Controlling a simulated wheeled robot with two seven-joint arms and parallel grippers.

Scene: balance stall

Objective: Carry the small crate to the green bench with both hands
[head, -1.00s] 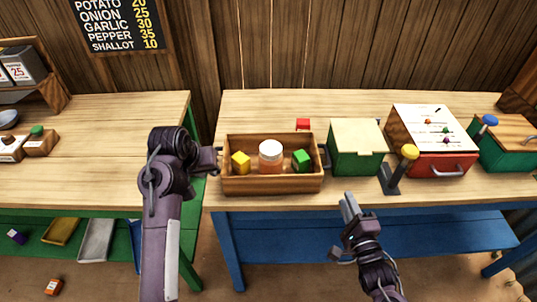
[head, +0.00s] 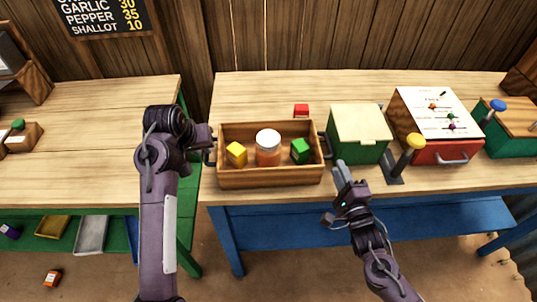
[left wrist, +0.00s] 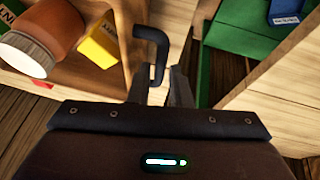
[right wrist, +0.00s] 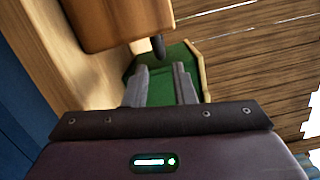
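The small wooden crate (head: 270,178) sits upright on the blue bench (head: 420,188). It holds a yellow cube (head: 236,153), a white-lidded orange jar (head: 268,148) and a green cube (head: 300,151). My left gripper (head: 205,145) is at the crate's left end; in the left wrist view its fingers (left wrist: 160,88) are apart, with the black handle (left wrist: 152,45) at their tips. My right gripper (head: 342,172) is in front of the crate's right end. Its fingers (right wrist: 160,85) are apart and empty, with the right handle (right wrist: 158,46) just beyond. The green bench (head: 90,130) stands at the left.
A green box (head: 358,138) stands close to the crate's right end. A yellow-knobbed lever (head: 414,143) and a red box (head: 445,152) are further right. A red cube (head: 301,110) lies behind the crate. The green bench's top has wide free room, and a gap separates the benches.

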